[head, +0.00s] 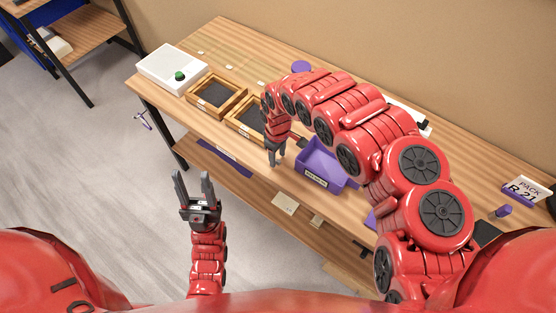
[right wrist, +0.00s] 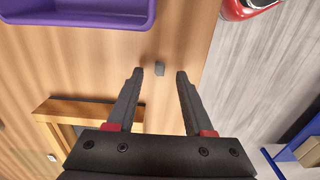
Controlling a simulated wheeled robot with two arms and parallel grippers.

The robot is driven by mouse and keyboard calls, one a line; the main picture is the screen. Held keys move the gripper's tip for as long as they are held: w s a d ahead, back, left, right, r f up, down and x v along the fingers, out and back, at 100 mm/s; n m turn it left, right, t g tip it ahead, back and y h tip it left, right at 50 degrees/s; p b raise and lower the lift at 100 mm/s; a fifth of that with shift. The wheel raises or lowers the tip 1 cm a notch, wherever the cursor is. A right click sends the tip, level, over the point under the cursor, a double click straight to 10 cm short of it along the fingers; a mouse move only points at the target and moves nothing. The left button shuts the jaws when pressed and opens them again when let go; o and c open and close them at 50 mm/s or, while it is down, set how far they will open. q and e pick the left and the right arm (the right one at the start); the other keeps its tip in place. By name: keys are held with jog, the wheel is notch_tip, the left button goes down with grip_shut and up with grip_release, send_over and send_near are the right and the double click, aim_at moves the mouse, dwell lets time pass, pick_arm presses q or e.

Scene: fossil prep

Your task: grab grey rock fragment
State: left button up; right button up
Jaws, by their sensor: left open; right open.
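The grey rock fragment (right wrist: 159,69) is a small dark grey piece lying on the wooden table in the right wrist view, near the table's edge. It sits just beyond and between the fingertips of my right gripper (right wrist: 159,72), which is open and empty. In the head view my right gripper (head: 274,158) points down over the front edge of the table, and I cannot make out the fragment there. My left gripper (head: 193,182) is open and empty, over the floor in front of the table.
A purple bin (head: 318,178) stands right of my right gripper. Wooden trays with dark liners (head: 213,94) lie to its left, and a white device with a green knob (head: 168,69) is at the table's left end. A purple block (head: 503,211) is far right.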

jog(key=shift+f, duration=0.75)
grip_shut()
